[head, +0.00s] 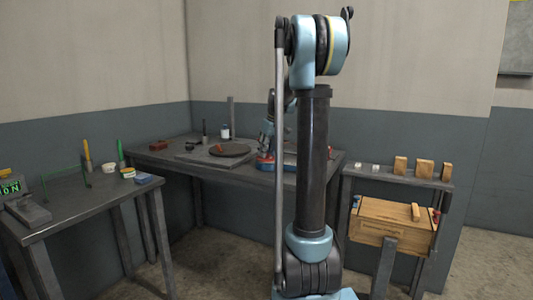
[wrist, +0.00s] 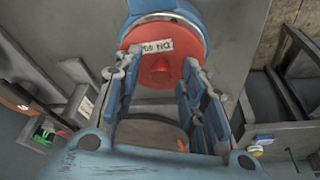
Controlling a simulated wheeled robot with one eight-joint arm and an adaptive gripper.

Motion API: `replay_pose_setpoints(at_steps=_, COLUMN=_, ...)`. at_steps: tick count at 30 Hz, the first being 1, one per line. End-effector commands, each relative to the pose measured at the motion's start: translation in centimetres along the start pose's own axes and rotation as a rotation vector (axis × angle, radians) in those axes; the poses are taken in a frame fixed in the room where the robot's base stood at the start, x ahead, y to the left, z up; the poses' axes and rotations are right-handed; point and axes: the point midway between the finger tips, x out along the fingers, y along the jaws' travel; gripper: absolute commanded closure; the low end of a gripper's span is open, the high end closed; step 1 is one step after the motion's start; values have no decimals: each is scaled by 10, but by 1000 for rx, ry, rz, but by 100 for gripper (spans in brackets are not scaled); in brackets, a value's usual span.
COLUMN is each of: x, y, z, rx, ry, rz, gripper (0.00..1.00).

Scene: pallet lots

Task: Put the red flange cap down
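The red flange cap (wrist: 142,70) is a round red disc with a white label and a small raised knob at its middle. It shows at the top centre of the wrist view, against a blue round body (wrist: 165,8). My gripper (wrist: 157,78) has its two blue-padded fingers wide apart, one toward each side of the cap. They are clear of the knob; whether a tip touches the rim I cannot tell. In the head view, my arm's column hides most of this spot on the back table.
The back table (head: 165,160) bears a dark round plate (head: 240,151) and a red block (head: 159,144). A left table (head: 75,212) holds small items. At the right, a shelf bears wooden blocks (head: 424,168) above a wooden crate (head: 385,222).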

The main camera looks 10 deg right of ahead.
Motion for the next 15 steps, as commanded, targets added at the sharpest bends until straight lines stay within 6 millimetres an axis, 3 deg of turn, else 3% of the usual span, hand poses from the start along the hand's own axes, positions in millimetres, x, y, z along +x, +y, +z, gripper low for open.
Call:
replay_pose_setpoints(at_steps=8, x=-6, y=0, z=0, rx=0, ry=0, rz=0, gripper=62)
replay_pose_setpoints(at_steps=15, x=-43, y=0, z=0, rx=1, ry=0, rz=0, gripper=62)
